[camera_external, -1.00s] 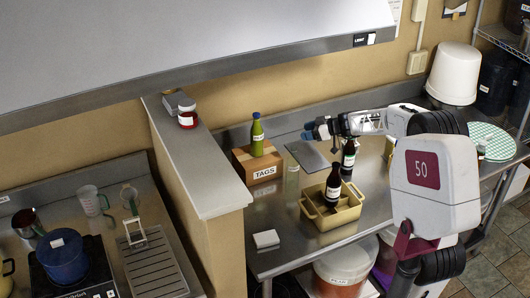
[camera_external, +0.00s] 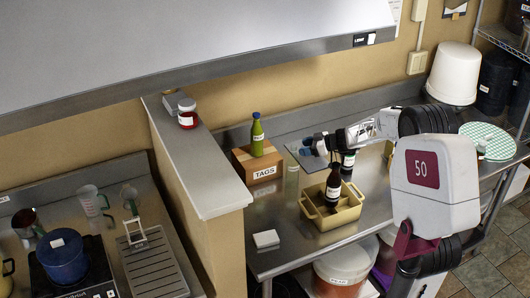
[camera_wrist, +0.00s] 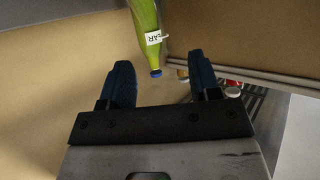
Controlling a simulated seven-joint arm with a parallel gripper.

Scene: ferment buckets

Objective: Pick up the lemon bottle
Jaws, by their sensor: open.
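No label that I can read says lemon. A green bottle (camera_external: 257,136) with a blue cap stands on the cardboard TAGS box (camera_external: 262,169). In the wrist view the green bottle (camera_wrist: 146,28) appears cap downward, beyond the fingertips, its label seeming to end in "AR". One dark bottle (camera_external: 333,186) stands in the yellow caddy (camera_external: 350,213). Another dark bottle (camera_external: 348,160) stands behind the caddy, partly hidden by my arm. My gripper (camera_external: 306,147) is open and empty, right of the green bottle and apart from it. It also shows in the wrist view (camera_wrist: 162,76).
A thin clear glass (camera_external: 292,180) stands between the box and caddy. A flat grey plate (camera_external: 305,160) lies under my gripper. The partition (camera_external: 200,165) bears jars, including a red one (camera_external: 187,120). A white block (camera_external: 266,239) lies at the counter's front left.

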